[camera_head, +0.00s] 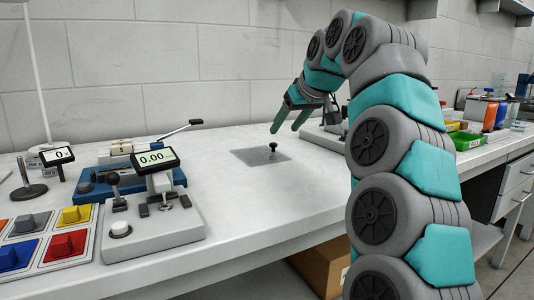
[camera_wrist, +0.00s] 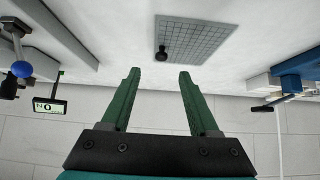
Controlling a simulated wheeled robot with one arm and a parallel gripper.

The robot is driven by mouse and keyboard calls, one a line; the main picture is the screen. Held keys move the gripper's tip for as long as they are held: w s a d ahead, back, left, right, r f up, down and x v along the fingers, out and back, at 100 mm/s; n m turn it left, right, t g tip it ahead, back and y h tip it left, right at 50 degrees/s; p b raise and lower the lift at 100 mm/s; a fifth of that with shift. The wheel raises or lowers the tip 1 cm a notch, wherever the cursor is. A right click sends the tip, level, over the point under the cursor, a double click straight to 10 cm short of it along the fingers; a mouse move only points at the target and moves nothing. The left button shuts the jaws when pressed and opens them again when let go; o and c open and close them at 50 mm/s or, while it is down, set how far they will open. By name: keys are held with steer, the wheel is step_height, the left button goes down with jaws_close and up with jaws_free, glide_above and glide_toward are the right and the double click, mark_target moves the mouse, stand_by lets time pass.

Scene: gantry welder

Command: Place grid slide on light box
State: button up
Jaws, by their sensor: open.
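The grid slide (camera_head: 247,157) is a thin grey gridded square lying flat on the white bench, with a small black knob (camera_head: 273,147) standing on it. In the wrist view the grid slide (camera_wrist: 205,42) is at the top, and its knob (camera_wrist: 161,53) shows at its lower left corner. My gripper (camera_head: 286,126) has green fingers, is open and empty, and hangs above the bench near the slide, apart from it. In the wrist view the knob appears just beyond the gap between the fingertips (camera_wrist: 159,74). I cannot identify a light box in either view.
A grey device with a 0.00 display (camera_head: 156,159) stands left of the slide, before a blue-based device (camera_head: 130,185). A tray of coloured blocks (camera_head: 48,243) is at front left. A green bin (camera_head: 467,141) is at right. The bench around the slide is clear.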

mark_target(275, 146)
steer(key=x, duration=0.7)
steer(key=shift+w+a+f+b, duration=0.15)
steer(key=shift+a+f+b, duration=0.15)
jaws_close()
stand_by(0.4)
